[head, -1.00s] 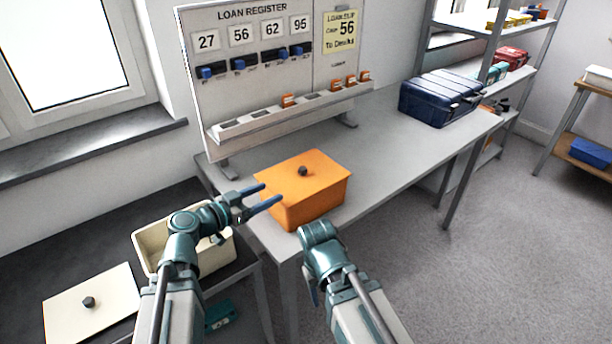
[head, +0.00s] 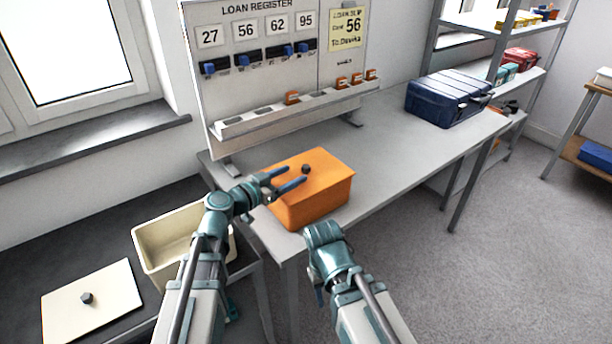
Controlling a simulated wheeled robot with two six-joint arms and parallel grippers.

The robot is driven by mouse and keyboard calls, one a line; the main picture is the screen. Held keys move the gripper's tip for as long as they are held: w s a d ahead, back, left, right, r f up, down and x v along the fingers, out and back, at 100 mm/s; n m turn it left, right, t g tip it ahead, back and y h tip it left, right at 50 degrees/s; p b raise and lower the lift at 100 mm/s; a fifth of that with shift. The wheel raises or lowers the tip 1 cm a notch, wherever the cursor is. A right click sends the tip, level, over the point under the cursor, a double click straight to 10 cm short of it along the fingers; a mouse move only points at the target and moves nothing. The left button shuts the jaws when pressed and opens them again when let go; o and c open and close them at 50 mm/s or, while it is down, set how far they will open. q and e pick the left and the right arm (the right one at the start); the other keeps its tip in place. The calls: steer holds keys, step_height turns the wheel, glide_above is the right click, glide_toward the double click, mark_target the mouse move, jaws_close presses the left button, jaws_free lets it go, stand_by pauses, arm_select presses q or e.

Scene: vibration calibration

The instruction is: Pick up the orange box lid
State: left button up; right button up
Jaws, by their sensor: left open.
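The orange box (head: 315,207) stands on the grey table with its orange lid (head: 325,168) on top. A small dark knob (head: 305,169) sticks up near the lid's middle. My left gripper (head: 293,177) is open over the left part of the lid, its blue fingers pointing right toward the knob. The fingertips are close to the knob; I cannot tell whether they touch it. My right gripper points down in front of the box, and its fingers are hidden behind its own wrist.
The loan register board (head: 270,70) stands behind the box. A dark blue case (head: 447,98) sits further right on the table (head: 385,135). A cream box (head: 165,246) stands open on the dark bench, with its cream lid (head: 110,290) beside it.

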mark_target(303, 170)
arm_select(q)
steer(key=shift+s+d+r+x, duration=0.1)
steer(key=shift+d+x, duration=0.05)
steer(key=shift+x, duration=1.3)
steer(key=shift+s+d+r+x, duration=0.1)
steer(key=shift+d+x, duration=0.05)
steer(key=shift+x, duration=1.35)
steer(key=shift+s+a+r, duration=0.1)
jaws_close()
